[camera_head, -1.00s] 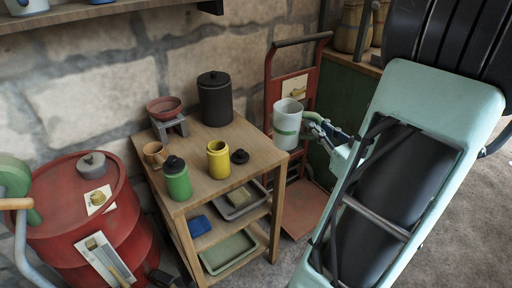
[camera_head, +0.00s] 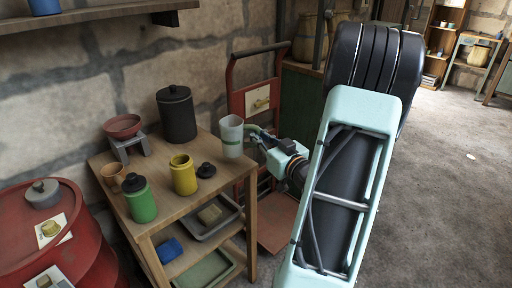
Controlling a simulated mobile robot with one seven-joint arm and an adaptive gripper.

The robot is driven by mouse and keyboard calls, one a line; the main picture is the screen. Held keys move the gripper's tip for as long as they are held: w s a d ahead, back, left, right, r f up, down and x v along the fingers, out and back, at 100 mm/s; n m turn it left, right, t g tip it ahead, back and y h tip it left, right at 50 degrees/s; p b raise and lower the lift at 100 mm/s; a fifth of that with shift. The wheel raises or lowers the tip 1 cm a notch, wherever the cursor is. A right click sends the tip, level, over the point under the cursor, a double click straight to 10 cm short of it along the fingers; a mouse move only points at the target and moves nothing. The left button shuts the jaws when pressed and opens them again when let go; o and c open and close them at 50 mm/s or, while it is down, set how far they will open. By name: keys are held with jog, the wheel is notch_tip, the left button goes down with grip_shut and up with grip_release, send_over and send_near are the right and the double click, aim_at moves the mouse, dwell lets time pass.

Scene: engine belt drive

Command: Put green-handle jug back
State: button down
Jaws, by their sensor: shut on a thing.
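A black lid (camera_head: 206,170), yellow jar (camera_head: 183,174), green jar (camera_head: 140,198), brown mug (camera_head: 113,176), black canister (camera_head: 177,114) and red-bowl scale (camera_head: 123,127) stand on the table. A red hand truck (camera_head: 232,82) is behind. A red drum (camera_head: 60,240) is left.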

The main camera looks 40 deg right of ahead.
jog(key=shift+w+f+b, duration=0.15)
jog(key=shift+f+b, duration=0.15)
jog(key=shift+f, duration=0.6)
jog(key=shift+w+f+b, duration=0.1)
jog(key=shift+f+b, duration=0.15)
jog(key=shift+f, duration=0.65)
jog(key=shift+f, duration=0.15)
jog(key=c, duration=2)
grip_release()
jog(key=shift+o, duration=0.2)
jog(key=shift+r, duration=0.2)
jog(key=s+a+p, duration=0.1)
jog(key=s+p, duration=0.1)
jog(key=s, duration=1)
jog(key=shift+a, duration=0.15)
jog(key=shift+f, duration=0.1)
